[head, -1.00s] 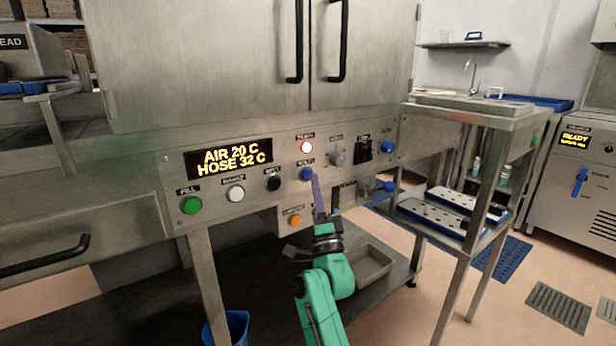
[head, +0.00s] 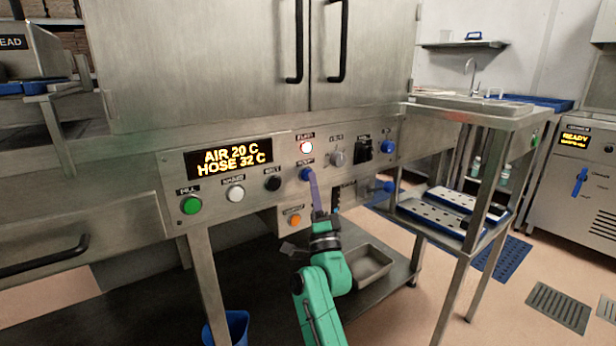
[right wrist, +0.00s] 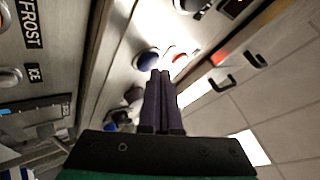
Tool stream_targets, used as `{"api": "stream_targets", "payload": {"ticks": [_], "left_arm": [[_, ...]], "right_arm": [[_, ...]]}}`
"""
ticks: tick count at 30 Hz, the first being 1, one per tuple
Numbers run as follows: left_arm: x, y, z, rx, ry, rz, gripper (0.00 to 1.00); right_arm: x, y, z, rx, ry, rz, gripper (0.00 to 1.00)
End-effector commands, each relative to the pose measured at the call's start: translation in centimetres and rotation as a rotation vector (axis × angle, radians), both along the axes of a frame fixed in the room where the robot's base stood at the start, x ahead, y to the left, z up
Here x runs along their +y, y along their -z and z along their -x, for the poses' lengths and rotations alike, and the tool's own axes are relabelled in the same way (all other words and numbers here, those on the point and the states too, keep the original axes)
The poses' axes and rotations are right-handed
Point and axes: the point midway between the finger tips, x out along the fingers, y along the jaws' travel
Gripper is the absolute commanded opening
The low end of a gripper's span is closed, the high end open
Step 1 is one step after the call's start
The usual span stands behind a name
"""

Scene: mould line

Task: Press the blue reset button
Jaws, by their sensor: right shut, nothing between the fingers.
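The blue button (head: 305,174) is on the steel control panel, below a lit red-rimmed button (head: 306,147). My right gripper (head: 312,171) is shut and empty, with its long purple-grey fingers pointing up to the blue button's right edge. In the right wrist view the blue button (right wrist: 147,60) shows just beyond and left of the closed fingertips (right wrist: 160,73). The tips overlap its edge in the picture; I cannot tell if they touch it. The button's label is too blurred to read. My left gripper is not in view.
The panel (head: 285,155) also has a green button (head: 191,205), a white button (head: 236,193), a black button (head: 273,183), a grey knob (head: 338,158), a black switch (head: 363,150) and an orange button (head: 294,220). The display (head: 230,157) reads AIR 20 C, HOSE 32 C.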

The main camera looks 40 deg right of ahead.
Motion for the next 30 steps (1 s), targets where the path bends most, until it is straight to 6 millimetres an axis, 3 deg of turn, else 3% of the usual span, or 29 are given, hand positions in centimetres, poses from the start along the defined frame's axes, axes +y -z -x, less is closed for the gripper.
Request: {"api": "stream_targets", "payload": {"ticks": [30], "left_arm": [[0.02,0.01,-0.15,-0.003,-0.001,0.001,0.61]], "right_arm": [[0.00,0.01,-0.83,0.000,-0.001,0.000,0.00]]}}
